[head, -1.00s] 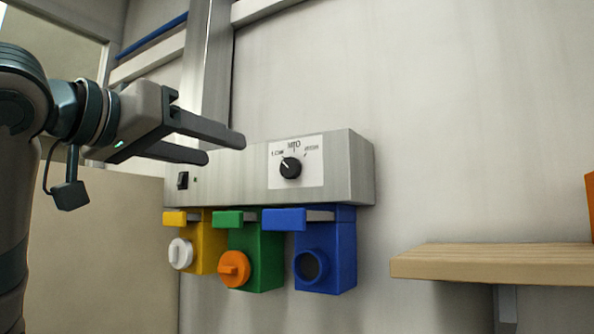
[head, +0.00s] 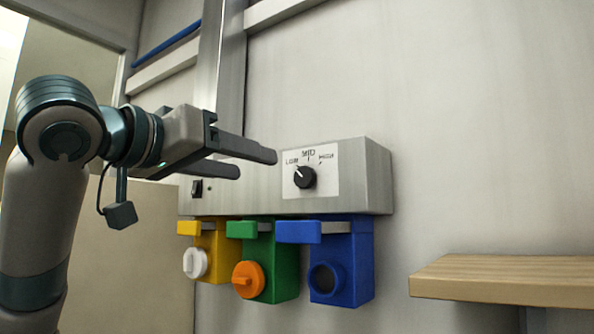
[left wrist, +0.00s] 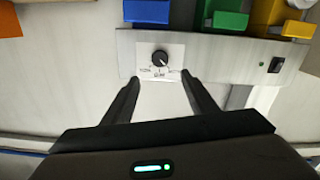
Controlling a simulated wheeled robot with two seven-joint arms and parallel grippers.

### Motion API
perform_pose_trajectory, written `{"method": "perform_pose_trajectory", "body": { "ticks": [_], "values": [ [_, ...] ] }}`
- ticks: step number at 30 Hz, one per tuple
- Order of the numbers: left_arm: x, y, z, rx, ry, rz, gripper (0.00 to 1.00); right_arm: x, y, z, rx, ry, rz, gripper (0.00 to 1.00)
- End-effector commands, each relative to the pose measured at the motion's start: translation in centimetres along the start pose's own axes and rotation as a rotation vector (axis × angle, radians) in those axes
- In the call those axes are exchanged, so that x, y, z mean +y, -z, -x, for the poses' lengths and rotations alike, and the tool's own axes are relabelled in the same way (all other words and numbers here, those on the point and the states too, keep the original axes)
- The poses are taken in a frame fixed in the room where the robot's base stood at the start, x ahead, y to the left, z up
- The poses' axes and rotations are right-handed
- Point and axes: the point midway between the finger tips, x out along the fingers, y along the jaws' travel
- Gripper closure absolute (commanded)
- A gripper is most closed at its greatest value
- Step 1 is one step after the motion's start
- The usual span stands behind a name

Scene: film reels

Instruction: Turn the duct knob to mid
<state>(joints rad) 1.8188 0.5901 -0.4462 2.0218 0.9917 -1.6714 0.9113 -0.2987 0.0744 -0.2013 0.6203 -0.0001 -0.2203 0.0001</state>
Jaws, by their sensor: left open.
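The label is on the front of a grey metal box (head: 378,178) on the wall. The knob's pale pointer line aims up and left, toward LOW. My left gripper (head: 257,164) is open and empty, left of the knob and apart from it in the head view. In the left wrist view the knob (left wrist: 160,57) shows upside down, beyond and between the open fingertips (left wrist: 158,76). My right gripper is out of view.
Yellow (head: 224,268), green (head: 286,272) and blue (head: 360,265) boxes hang below the grey box, with coloured tabs above their fronts. A small black switch (head: 197,187) is left of the label. A wooden shelf (head: 500,278) juts out at the lower right.

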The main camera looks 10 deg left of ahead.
Motion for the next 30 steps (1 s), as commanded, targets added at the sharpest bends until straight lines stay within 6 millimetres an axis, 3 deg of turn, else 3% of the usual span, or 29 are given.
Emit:
{"method": "perform_pose_trajectory", "body": {
  "ticks": [18,24,30],
  "values": [
    [0.0,0.3,-11.0,-0.005,0.001,0.002,0.47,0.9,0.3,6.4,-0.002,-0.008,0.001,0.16],
    [0.0,0.2,-13.5,-0.003,0.001,0.002,0.47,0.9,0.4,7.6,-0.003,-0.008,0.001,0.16],
    [0.0,0.0,-14.5,-0.001,0.001,0.001,0.47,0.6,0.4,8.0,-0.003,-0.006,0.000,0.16]
  ]
}}
